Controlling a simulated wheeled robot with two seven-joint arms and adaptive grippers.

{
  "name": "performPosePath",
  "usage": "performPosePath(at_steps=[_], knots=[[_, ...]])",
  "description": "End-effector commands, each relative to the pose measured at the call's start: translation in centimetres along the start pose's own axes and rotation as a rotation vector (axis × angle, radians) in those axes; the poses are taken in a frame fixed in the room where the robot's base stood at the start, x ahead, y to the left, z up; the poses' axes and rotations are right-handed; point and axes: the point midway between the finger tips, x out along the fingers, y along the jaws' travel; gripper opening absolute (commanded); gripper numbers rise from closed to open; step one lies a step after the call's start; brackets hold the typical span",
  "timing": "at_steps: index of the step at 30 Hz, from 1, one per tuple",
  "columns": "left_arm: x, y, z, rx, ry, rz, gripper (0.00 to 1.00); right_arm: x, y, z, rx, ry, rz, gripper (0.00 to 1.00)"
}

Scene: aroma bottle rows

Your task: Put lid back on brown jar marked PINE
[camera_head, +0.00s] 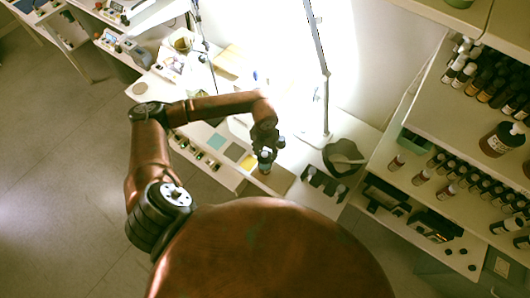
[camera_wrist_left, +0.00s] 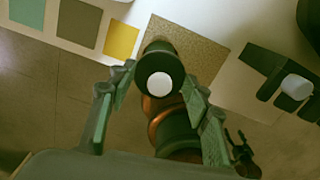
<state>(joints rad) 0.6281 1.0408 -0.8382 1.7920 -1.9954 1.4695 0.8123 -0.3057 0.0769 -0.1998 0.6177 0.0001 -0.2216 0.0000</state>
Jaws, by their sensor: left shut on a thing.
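My left gripper (camera_head: 265,155) is shut on a dark round lid with a white disc on its end. In the left wrist view the lid (camera_wrist_left: 160,62) sits between the two green fingers (camera_wrist_left: 160,92). It appears over the edge of a speckled tan mat (camera_wrist_left: 205,52). I cannot tell how far above the mat it is, nor whether a jar is beneath it. No PINE marking is readable. A dark pronged shape (camera_wrist_left: 240,150) at the lower right of the wrist view may be my right gripper; its jaws are unclear.
Teal, grey and yellow squares (camera_head: 232,152) lie left of the mat. Dark pads with pale-topped pieces (camera_head: 325,185) lie right of it. A lamp post (camera_head: 326,105) and a dark holder (camera_head: 343,158) stand behind. Shelves at right hold several brown bottles (camera_head: 502,139).

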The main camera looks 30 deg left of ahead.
Motion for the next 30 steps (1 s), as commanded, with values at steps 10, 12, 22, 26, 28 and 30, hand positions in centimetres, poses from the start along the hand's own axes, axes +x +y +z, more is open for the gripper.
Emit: performPosePath(at_steps=[10,12,22,26,28,30], knots=[[3.0,0.0,-0.1,0.003,0.002,0.000,0.28,1.8,0.5,-0.4,-0.005,0.006,0.006,0.61],[3.6,0.0,-0.1,0.003,0.002,0.000,0.28,2.2,0.5,-0.3,-0.005,0.005,0.005,0.61],[5.9,0.0,0.0,0.003,0.001,-0.001,0.28,3.8,0.4,0.1,-0.005,0.000,0.004,0.61],[6.0,0.0,0.0,0.003,0.000,0.000,0.28,3.9,0.3,0.1,-0.004,0.000,0.004,0.61],[6.0,0.0,0.0,0.003,0.000,0.000,0.28,3.8,0.2,0.1,-0.004,0.000,0.003,0.61],[6.0,0.0,0.0,0.003,0.000,0.000,0.28,3.8,0.1,0.1,-0.004,0.000,0.002,0.61]])
